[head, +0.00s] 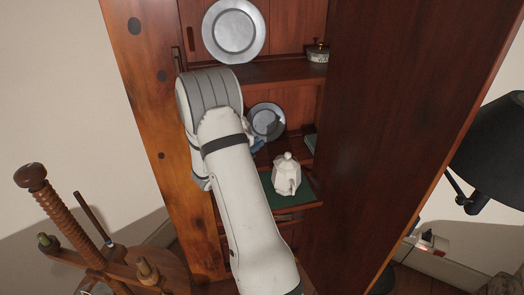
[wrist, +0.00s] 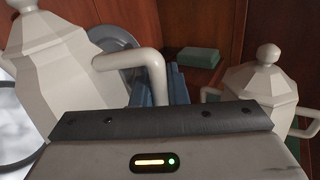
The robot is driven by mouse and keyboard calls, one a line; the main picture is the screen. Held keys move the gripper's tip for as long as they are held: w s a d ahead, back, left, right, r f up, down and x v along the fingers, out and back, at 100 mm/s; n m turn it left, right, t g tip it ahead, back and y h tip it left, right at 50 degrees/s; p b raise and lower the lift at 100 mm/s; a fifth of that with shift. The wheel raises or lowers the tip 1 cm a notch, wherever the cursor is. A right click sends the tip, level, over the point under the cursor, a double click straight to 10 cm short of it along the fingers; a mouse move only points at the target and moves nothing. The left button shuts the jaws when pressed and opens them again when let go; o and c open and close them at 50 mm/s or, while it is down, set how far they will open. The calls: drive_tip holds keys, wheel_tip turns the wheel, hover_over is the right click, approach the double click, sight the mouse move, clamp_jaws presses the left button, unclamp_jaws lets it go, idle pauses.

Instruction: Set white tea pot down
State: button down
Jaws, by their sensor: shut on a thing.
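One white tea pot (wrist: 55,65), faceted, shows at the left of the wrist view, looking tilted. Its handle (wrist: 150,57) reaches right and down to the blue fingers of my gripper (wrist: 165,88), which is shut on it. The handle's lower end is hidden behind the gripper body. In the head view my arm hides this pot, and only a bit of my gripper (head: 257,146) shows. A second white tea pot (head: 286,176) stands upright on the green-topped shelf (head: 308,192); it also shows at the right of the wrist view (wrist: 258,88), apart from the held one.
A pewter plate (head: 267,121) leans at the back behind my gripper, and a larger one (head: 234,30) stands on the shelf above. A small lidded pot (head: 318,51) is up there too. A green box (wrist: 199,57) lies at the back.

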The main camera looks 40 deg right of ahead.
drive_tip(key=shift+w+a+f, duration=0.1)
drive_tip(key=shift+a+f, duration=0.1)
drive_tip(key=shift+f, duration=1)
drive_tip(key=shift+w+a+f, duration=0.1)
drive_tip(key=shift+a+f, duration=0.1)
drive_tip(key=shift+f, duration=1)
drive_tip(key=shift+b, duration=0.3)
drive_tip(key=shift+f, duration=0.2)
drive_tip(key=c, duration=1.4)
unclamp_jaws()
drive_tip(key=shift+c, duration=0.2)
